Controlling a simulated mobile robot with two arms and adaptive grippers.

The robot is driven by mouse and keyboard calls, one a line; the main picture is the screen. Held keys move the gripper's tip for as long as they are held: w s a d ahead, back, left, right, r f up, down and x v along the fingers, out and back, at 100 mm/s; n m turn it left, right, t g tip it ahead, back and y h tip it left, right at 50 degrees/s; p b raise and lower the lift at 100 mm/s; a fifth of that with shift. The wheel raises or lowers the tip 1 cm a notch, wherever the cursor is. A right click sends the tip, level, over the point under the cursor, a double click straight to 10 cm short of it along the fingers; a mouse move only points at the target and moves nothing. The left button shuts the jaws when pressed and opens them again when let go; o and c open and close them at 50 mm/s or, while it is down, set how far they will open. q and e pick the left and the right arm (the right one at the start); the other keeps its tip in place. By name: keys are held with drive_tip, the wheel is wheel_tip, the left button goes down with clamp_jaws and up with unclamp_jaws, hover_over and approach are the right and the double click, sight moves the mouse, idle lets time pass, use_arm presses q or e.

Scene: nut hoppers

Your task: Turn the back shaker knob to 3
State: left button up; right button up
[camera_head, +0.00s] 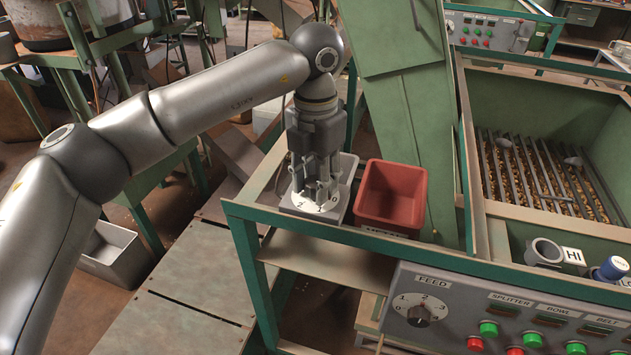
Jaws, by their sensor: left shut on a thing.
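A white round dial (317,207) lies on a grey box at the back left corner of the green frame. Its digits 2, 1 and 0 show on the near side; the rest of the dial is hidden by my gripper. My left gripper (316,190) points straight down over the dial and is shut on the knob at its centre. The fingers cover the knob, so its pointer and setting cannot be read. My right gripper is out of view.
A red bin (391,196) stands close to the right of the dial. A front panel (480,318) carries a FEED knob (418,315) and several red and green buttons. A hopper with a bar grate (548,175) over nuts is at right.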

use_arm(q)
drive_tip(key=m+b, duration=0.2)
drive_tip(key=m, duration=0.1)
drive_tip(key=shift+f, duration=0.1)
drive_tip(key=m+b, duration=0.1)
drive_tip(key=m, duration=0.6)
drive_tip(key=shift+m+b, duration=0.3)
drive_tip(key=shift+b, duration=0.05)
drive_tip(key=m, duration=0.4)
drive_tip(key=shift+r, duration=0.2)
drive_tip(key=m, duration=1.5)
drive_tip(key=shift+m+p, duration=0.4)
drive_tip(key=m, duration=0.4)
drive_tip(key=shift+m, duration=0.3)
